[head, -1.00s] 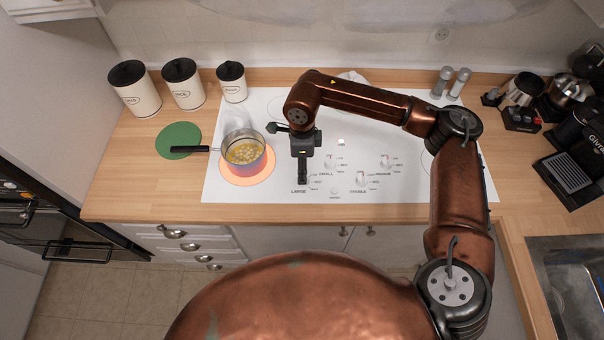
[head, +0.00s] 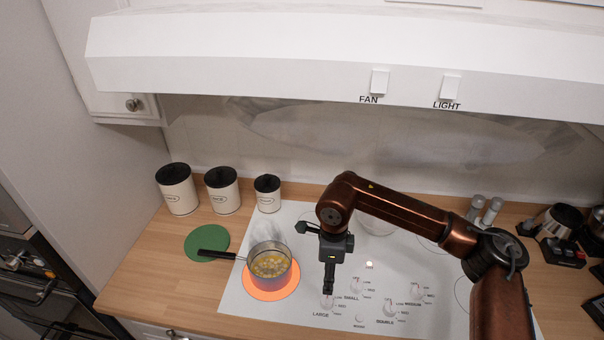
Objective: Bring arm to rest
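My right arm reaches in from the right over the white cooktop (head: 240,300). Its gripper (head: 328,290) points down just above the knob marked LARGE (head: 327,303); whether it touches the knob cannot be told. Its fingers look close together, but their gap is not clear from this angle. My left gripper is out of view. A saucepan (head: 270,268) with pale pieces in yellowish liquid sits on the orange glowing burner (head: 268,292), its black handle pointing left.
A green round mat (head: 205,243) and several white canisters (head: 222,192) stand left of the cooktop. The range hood (head: 300,70) with FAN and LIGHT switches hangs above. Shakers (head: 484,210) and a coffee maker are at the right.

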